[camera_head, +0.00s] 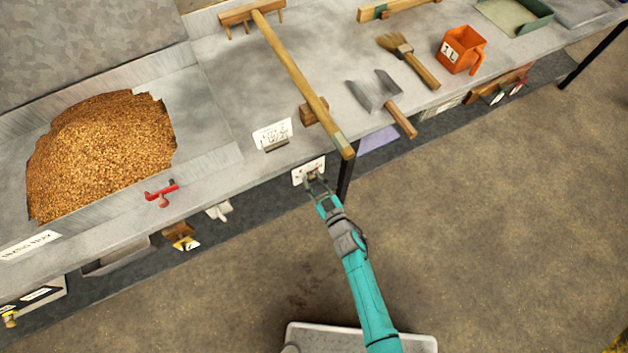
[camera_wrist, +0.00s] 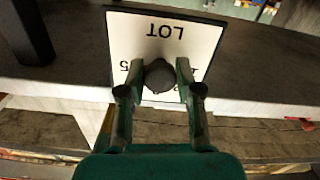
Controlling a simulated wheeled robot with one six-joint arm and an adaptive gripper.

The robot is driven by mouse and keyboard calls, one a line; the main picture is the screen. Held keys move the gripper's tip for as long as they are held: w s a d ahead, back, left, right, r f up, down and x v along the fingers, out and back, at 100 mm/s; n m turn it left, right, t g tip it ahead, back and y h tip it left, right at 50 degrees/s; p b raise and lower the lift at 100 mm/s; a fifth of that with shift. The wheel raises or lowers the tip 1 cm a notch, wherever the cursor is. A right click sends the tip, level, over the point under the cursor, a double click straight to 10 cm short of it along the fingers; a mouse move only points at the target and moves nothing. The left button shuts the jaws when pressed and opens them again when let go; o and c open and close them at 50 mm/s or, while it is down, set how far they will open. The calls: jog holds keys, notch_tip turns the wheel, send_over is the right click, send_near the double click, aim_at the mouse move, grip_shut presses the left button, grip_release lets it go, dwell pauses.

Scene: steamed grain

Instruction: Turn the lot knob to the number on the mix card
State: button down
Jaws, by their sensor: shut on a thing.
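The lot plate (camera_wrist: 190,35) is a white card with a black edge and the word LOT, seen upside down in the wrist view. The dark round lot knob (camera_wrist: 159,76) sits in its middle. My gripper (camera_wrist: 156,82) has a finger on each side of the knob and is shut on it. Some numbers show beside the fingers; the rest are hidden, and I cannot tell where the knob points. In the head view the plate (camera_head: 299,173) is on the bench's front edge, with my gripper (camera_head: 315,181) at it. A white card (camera_head: 272,132), perhaps the mix card, stands above; its writing is unreadable.
A long wooden rake (camera_head: 290,65) lies across the bench, its handle end close above the plate. A grain heap (camera_head: 100,145) and a red valve-like handle (camera_head: 162,192) are at left. The floor in front is open.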

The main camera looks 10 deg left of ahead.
jog(key=n, duration=0.5)
jog(key=shift+n, duration=0.3)
dwell(0.5)
jog(key=c, duration=0.8)
grip_release()
jog(key=v, duration=1.2)
